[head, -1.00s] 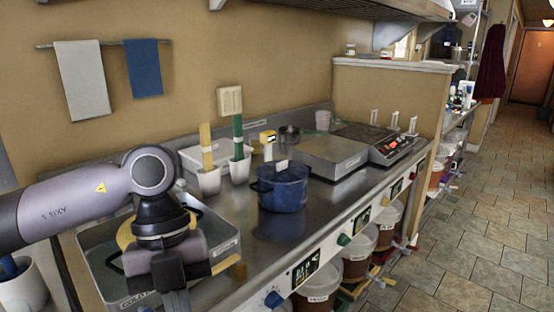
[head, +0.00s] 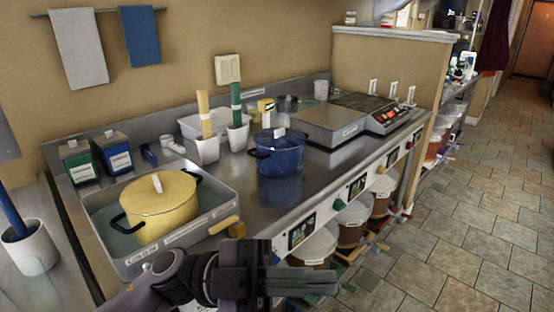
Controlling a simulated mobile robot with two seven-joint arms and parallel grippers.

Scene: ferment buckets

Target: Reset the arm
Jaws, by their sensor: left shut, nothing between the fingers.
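My left gripper (head: 305,283) is low in the head view, in front of the counter's front edge, with its fingers together and pointing right. It holds nothing. Its arm comes in from the bottom left. My right gripper does not show. A yellow lidded pot (head: 160,210) with dark handles sits in a metal tray (head: 118,262) at the counter's left. A blue lidded pot (head: 280,158) stands on the steel counter, behind and apart from the gripper.
White holders with yellow and green upright items stand near the wall. Lidded buckets (head: 352,222) stand under the counter. The tiled floor (head: 465,215) at right is clear.

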